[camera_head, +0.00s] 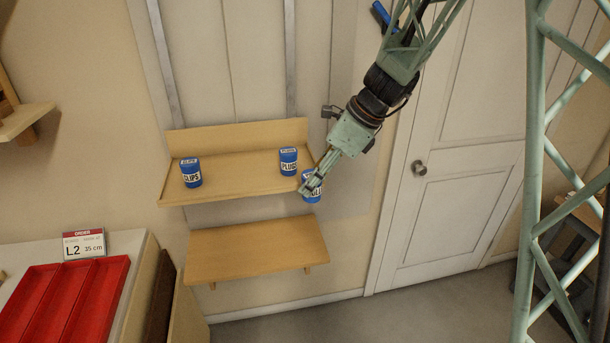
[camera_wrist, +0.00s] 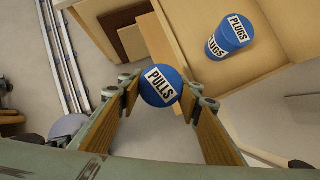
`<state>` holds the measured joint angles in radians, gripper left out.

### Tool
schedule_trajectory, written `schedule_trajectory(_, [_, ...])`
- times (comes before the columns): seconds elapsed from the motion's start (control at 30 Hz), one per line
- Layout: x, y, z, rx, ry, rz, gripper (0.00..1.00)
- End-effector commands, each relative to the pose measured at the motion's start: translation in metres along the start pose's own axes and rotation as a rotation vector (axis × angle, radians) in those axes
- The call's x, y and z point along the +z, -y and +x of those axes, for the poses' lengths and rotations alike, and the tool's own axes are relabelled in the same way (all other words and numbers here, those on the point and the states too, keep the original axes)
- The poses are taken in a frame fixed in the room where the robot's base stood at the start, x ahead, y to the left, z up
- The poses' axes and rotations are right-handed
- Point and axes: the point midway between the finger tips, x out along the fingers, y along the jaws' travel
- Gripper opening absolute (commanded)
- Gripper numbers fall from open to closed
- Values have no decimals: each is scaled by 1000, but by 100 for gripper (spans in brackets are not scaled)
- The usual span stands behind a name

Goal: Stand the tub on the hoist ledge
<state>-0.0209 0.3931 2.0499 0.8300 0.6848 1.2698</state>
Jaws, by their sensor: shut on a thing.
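A blue tub labelled PULLS (camera_wrist: 161,87) is held between the two fingers of my gripper (camera_wrist: 163,95) in the wrist view. In the head view, my gripper (camera_head: 311,186) holds this tub (camera_head: 312,198) at the right front corner of the upper wooden ledge (camera_head: 235,178). I cannot tell whether the tub touches the ledge; the fingers hide part of it. The upper ledge has a backboard and sits below two vertical metal rails (camera_head: 291,60). No label marks which ledge is the hoist ledge.
Blue tubs labelled CLIPS (camera_head: 191,173) and PLUGS (camera_head: 288,162) stand on the upper ledge, with bare room between them. A lower wooden shelf (camera_head: 256,250) on brackets is empty. A red tray (camera_head: 62,300) and an order card reading L2, 35 cm (camera_head: 84,245) are at left.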

Motion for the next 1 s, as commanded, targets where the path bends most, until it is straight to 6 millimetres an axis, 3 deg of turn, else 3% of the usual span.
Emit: schedule_trajectory(1.0, [-113, 54, 55, 343, 0, -598, 20])
